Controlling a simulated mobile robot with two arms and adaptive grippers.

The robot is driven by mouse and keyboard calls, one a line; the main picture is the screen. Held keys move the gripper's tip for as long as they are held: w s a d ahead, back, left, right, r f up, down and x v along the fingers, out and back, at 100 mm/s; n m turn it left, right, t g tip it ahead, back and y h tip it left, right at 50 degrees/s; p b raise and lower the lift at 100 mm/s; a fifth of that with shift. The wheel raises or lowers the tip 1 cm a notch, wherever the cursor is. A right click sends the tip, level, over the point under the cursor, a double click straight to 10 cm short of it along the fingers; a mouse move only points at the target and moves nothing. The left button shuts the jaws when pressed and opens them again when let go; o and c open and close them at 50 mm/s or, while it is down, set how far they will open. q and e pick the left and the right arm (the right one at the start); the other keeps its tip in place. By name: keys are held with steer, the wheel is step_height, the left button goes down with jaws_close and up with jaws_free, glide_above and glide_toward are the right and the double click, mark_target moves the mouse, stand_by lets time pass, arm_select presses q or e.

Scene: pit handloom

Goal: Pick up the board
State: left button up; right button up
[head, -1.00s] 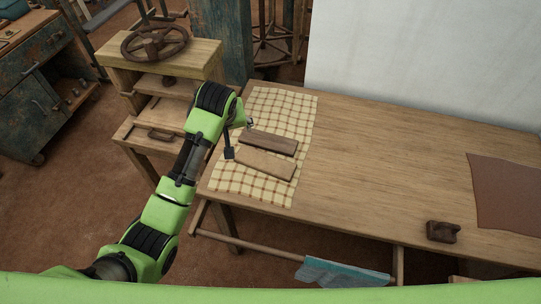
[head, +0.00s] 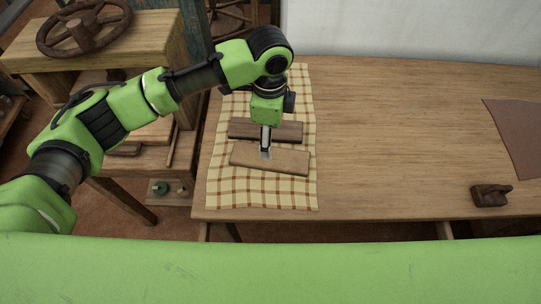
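Two wooden boards lie side by side on a checked cloth (head: 262,194) at the left end of the table. The far board is darker brown (head: 288,130); the near board is lighter (head: 290,161). My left gripper (head: 266,153) points down over the boards, its fingertips at the far edge of the lighter board and in front of the darker one. The fingers overlap in this view, so I cannot tell how far apart they are or whether they touch a board. My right gripper is not in view.
The wooden table (head: 400,130) is mostly bare right of the cloth. A small dark wooden block-like tool (head: 490,195) and a brown sheet (head: 518,135) lie at its right. A wooden stand with a dark wheel (head: 84,27) is at the left.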

mark_target(292, 162)
arm_select(q)
step_height(292, 162, down, 3)
steer(key=shift+w+a, duration=0.15)
steer(key=shift+f, duration=0.3)
steer(key=shift+f+p, duration=0.35)
steer(key=shift+f, duration=0.25)
steer(key=f, duration=0.3)
steer(key=shift+d+f+p, duration=0.2)
steer(key=shift+f+p, duration=0.05)
steer(key=shift+p, duration=0.1)
steer(key=shift+f, duration=0.35)
steer(key=c, duration=0.8)
steer(key=shift+c, duration=1)
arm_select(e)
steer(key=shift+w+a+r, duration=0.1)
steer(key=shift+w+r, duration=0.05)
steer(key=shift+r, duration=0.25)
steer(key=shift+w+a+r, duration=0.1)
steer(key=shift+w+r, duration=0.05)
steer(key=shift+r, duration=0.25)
